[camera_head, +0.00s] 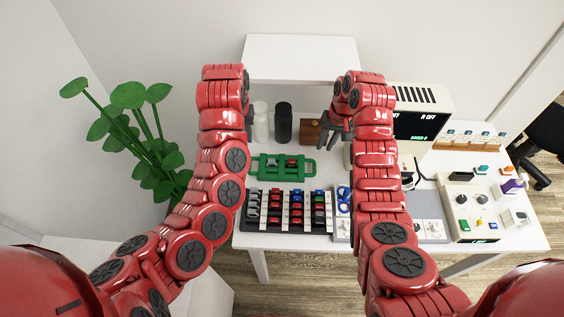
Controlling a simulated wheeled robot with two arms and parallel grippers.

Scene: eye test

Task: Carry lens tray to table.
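Which one is the lens tray, I cannot tell for certain. My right gripper (335,136) is above the table, behind and right of the green tray, its dark fingers apart and nothing between them. My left gripper (249,122) is behind and left of the green tray, mostly hidden by its own arm.
A white and a black cylinder (283,122) and a brown box (310,132) stand behind the green tray. A white shelf (300,55) is at the back. A device with a dark screen (420,124) and a control panel (485,205) are at right. A plant (140,130) is at left.

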